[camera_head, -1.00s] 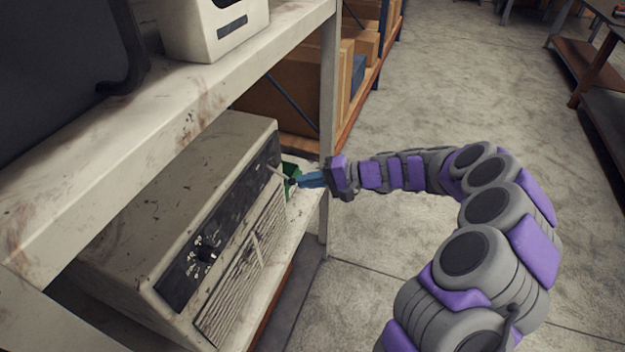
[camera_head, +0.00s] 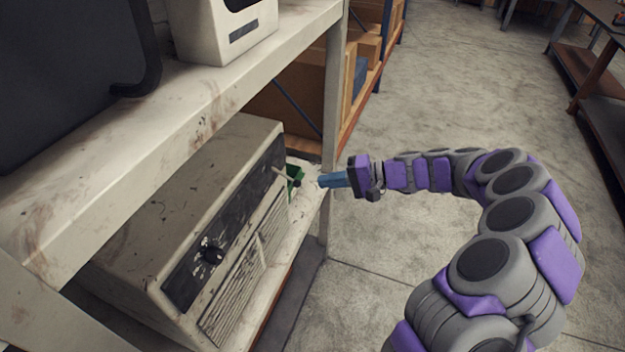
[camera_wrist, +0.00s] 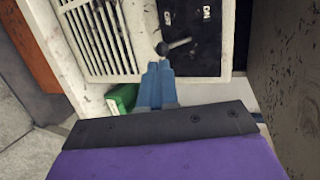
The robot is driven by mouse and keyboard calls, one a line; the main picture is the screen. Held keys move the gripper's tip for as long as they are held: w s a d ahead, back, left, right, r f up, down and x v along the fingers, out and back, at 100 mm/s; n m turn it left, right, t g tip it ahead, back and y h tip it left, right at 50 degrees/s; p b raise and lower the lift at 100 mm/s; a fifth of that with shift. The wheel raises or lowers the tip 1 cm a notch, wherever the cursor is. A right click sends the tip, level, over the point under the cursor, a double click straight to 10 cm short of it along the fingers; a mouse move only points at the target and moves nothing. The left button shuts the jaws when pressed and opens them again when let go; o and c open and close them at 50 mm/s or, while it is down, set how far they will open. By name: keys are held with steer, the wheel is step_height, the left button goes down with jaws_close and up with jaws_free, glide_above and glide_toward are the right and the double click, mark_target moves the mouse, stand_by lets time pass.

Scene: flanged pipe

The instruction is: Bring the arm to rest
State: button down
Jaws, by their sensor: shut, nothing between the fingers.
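My gripper (camera_head: 333,180) is shut and empty, with its blue fingers pointing left toward the shelf. It is at the right edge of the lower shelf, apart from the beige machine (camera_head: 180,190). In the wrist view the blue fingertips (camera_wrist: 157,68) show in front of the machine's front panel. A dark knob with a lever (camera_wrist: 172,47) appears just beyond the tips; the picture does not show them touching. My arm reaches in from the lower right, bent in a curve.
A green box (camera_head: 294,180) sits on the lower shelf behind the machine. The upper shelf (camera_head: 190,120) holds a white container (camera_head: 222,30). Cardboard boxes (camera_head: 300,85) stand beyond. Open floor (camera_head: 450,90) lies to the right.

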steer(key=w+f+p+v, duration=0.1)
steer(key=v, duration=0.7)
steer(key=shift+s+d, duration=0.4)
steer(key=shift+d, duration=0.2)
steer(key=shift+a, duration=0.15)
steer(key=s+a+r+n+g+h, duration=0.2)
steer(key=s+a+r, duration=0.1)
steer(key=s, duration=0.4)
steer(key=s+a+r+n+g+h, duration=0.1)
steer(key=s+a+r+h, duration=0.15)
steer(key=s, duration=0.35)
steer(key=s+a+r+n+g+h, duration=0.1)
steer(key=s+a+r+n+g, duration=0.15)
steer(key=s, duration=0.45)
steer(key=s+d+f+m+t+h, duration=0.1)
steer(key=s+d+h, duration=0.3)
steer(key=s, duration=0.5)
steer(key=s+d+f+m+h, duration=0.2)
steer(key=s+d+f+h, duration=0.1)
steer(key=s+d, duration=0.5)
steer(key=shift+s+f+t+h, duration=0.15)
steer(key=shift+s+t+h, duration=0.2)
steer(key=shift+s+h, duration=0.55)
